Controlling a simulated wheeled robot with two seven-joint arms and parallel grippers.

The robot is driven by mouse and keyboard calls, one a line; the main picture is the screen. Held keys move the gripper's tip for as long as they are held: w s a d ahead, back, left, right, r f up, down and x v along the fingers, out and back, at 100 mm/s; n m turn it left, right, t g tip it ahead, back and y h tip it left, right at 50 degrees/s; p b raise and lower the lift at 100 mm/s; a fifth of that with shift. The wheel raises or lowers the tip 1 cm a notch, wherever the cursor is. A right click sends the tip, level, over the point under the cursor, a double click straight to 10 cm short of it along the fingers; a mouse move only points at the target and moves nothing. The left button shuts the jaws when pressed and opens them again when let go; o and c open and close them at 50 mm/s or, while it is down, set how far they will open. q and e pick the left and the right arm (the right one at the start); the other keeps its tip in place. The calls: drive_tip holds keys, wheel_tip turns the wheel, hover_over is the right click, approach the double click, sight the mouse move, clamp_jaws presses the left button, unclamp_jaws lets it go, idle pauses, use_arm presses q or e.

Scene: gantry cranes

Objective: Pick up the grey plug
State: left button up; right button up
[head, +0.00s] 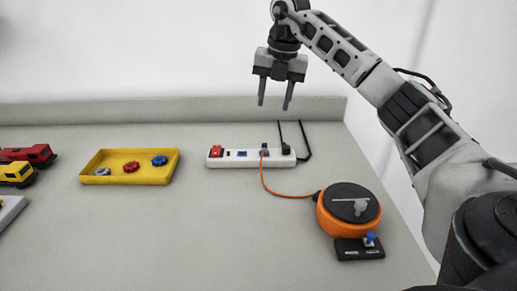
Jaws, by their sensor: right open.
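A white power strip (237,162) lies on the grey table below my right gripper. A small dark grey plug (264,152) with an orange cord stands in the strip right of its middle. A black plug or cord end (286,150) is at the strip's right end. A small grey piece (103,171) lies in the left part of the yellow tray (130,179); I cannot tell if it is a plug. My right gripper (275,104) points down, open and empty, above and apart from the strip. My left gripper is out of view.
The tray also holds a red piece (131,167) and a blue piece (160,160). An orange cord reel (330,222) stands at the right, behind a black block (358,252) with a blue knob. Red and yellow toy vehicles stand far left. The front middle table is clear.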

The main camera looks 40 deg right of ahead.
sight(265, 144)
drive_tip(key=f, duration=0.4)
drive_tip(key=w+f, duration=0.1)
drive_tip(key=f, duration=0.3)
drive_tip(key=w+f, duration=0.1)
drive_tip(key=f, duration=0.3)
drive_tip(key=shift+w+a+f, duration=0.1)
drive_tip(key=shift+a+f, duration=0.05)
drive_tip(key=shift+f, duration=0.15)
clamp_jaws()
